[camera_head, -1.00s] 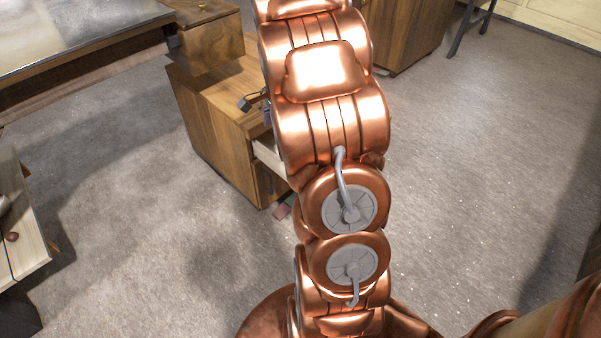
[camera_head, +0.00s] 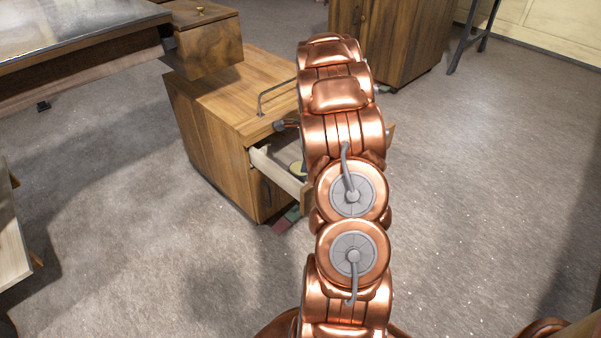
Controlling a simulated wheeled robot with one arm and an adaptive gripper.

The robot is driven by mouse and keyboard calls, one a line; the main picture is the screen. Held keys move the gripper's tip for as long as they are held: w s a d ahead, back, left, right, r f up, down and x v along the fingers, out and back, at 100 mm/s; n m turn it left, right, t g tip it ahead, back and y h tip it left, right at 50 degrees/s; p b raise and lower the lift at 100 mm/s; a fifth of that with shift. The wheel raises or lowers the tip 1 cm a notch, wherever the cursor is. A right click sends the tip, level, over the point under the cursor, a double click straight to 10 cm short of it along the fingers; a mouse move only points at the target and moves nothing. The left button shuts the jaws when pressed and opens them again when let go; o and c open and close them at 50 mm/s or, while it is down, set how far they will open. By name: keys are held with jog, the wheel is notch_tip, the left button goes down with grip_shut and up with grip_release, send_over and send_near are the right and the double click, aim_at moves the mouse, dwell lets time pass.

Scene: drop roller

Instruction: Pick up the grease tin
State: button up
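The wooden cabinet (camera_head: 215,125) has an open drawer (camera_head: 277,174) at its front, partly behind my arm. A small round yellowish thing (camera_head: 297,167) lies in the drawer, partly hidden by my arm. It may be the grease tin, but it is too small to be sure. My copper arm reaches up the middle of the view and over the drawer's right part. My gripper is mostly hidden behind the arm. A small grey part (camera_head: 283,125) just left of the arm may belong to it. Its fingers cannot be made out.
A thin metal bar (camera_head: 275,94) stands on the cabinet top. A small wooden box (camera_head: 208,42) with a knob is behind. A dark-topped table (camera_head: 70,30) is at upper left. Another wooden cabinet (camera_head: 385,40) stands at the back. The carpet to the right is clear.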

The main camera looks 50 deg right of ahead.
aim_at(300, 168)
jog(key=f, duration=0.1)
jog(key=f+b, duration=0.1)
jog(key=f, duration=0.1)
jog(key=w+f, duration=0.1)
jog(key=shift+w+a+f, duration=0.1)
jog(key=shift+a+f, duration=0.2)
jog(key=shift+a, duration=0.05)
jog(key=c, duration=1.3)
